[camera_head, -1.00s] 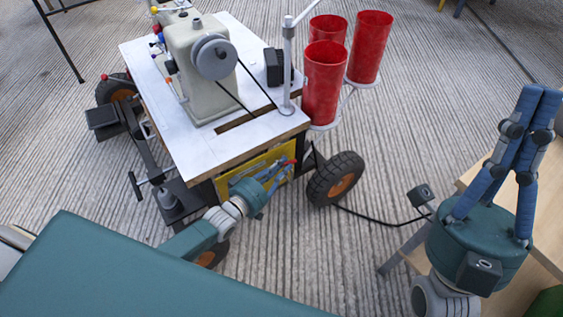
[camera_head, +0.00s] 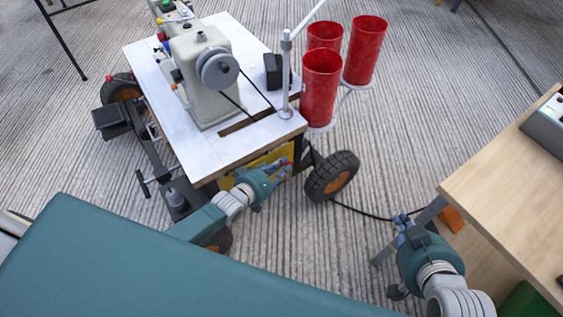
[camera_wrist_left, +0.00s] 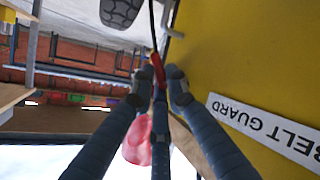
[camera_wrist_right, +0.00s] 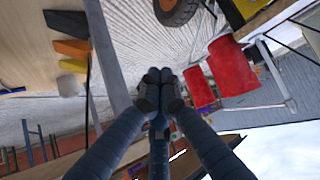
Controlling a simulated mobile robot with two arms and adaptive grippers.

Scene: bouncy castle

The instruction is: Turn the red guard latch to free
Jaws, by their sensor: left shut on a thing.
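The red guard latch (camera_wrist_left: 158,70) shows in the left wrist view as a thin red handle beside the yellow belt guard (camera_wrist_left: 240,55), which bears a white "BELT GUARD" label (camera_wrist_left: 268,130). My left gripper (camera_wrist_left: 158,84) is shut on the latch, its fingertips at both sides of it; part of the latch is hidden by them. In the head view my left gripper (camera_head: 286,166) reaches in under the table edge at the yellow panel (camera_head: 262,162). My right gripper (camera_head: 402,222) is away from the machine, near the wooden table; its fingertips are together and empty in the right wrist view (camera_wrist_right: 158,85).
The sewing machine (camera_head: 205,85) stands on the white-topped cart (camera_head: 155,75). Red cups (camera_head: 321,90) hang off its right side, above a black wheel (camera_head: 332,176). A wooden table (camera_head: 505,185) stands at the right, and a black cable (camera_head: 362,213) crosses the floor.

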